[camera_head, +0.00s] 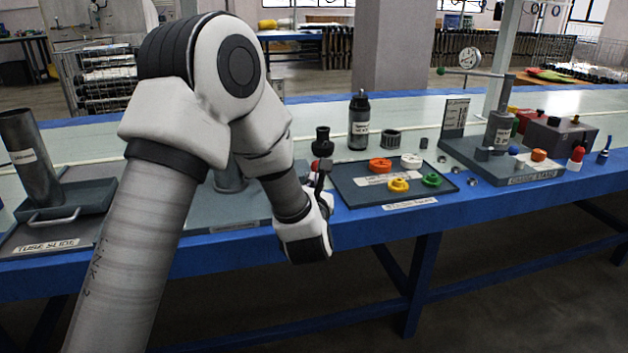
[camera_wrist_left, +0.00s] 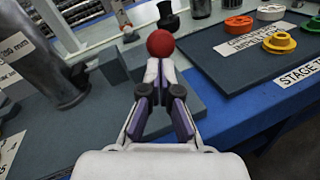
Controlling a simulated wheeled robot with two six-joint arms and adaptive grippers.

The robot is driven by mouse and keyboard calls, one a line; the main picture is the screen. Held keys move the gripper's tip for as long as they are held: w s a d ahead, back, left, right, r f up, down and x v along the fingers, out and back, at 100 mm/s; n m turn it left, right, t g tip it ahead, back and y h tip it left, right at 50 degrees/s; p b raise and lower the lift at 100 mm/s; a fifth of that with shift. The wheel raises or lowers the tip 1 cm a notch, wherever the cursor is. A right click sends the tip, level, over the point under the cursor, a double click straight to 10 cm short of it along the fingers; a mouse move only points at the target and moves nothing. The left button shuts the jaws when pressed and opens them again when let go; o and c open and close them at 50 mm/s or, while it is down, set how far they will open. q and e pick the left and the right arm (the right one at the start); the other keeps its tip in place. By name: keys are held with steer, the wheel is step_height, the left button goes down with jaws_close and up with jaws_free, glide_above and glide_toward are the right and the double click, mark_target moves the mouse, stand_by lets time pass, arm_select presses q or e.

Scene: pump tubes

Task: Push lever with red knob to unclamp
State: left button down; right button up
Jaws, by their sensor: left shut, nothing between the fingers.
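The red knob (camera_wrist_left: 160,43) shows in the left wrist view, just past the fingertips of my left gripper (camera_wrist_left: 161,70). Its lever is hidden behind the fingers. I cannot tell whether the fingertips touch the knob. The left gripper is shut and empty. A grey block (camera_wrist_left: 121,62) and grey base (camera_wrist_left: 193,103) lie around the knob. My left arm hides much of this fixture in the head view. My right gripper is not in view.
A dark tray (camera_head: 345,190) with orange, white, yellow and green rings lies right of the gripper. A black-topped part (camera_head: 322,142) stands behind it. A dark bottle (camera_head: 359,122) stands farther back. A grey tube (camera_head: 31,160) leans at left. The blue table edge (camera_head: 370,218) runs along the front.

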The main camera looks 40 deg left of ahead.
arm_select(q)
steer(key=shift+r, duration=0.1)
steer(key=w+a+r+n+g+h+p, duration=0.2)
steer(key=w+a+r+g+h+p, duration=0.4)
steer(key=p, duration=2.3)
steer(key=shift+w+a+r+g, duration=0.85)
steer(key=shift+w+a, duration=0.55)
steer(key=shift+a, duration=0.8)
steer(key=shift+r+p, duration=0.1)
steer(key=shift+p, duration=0.2)
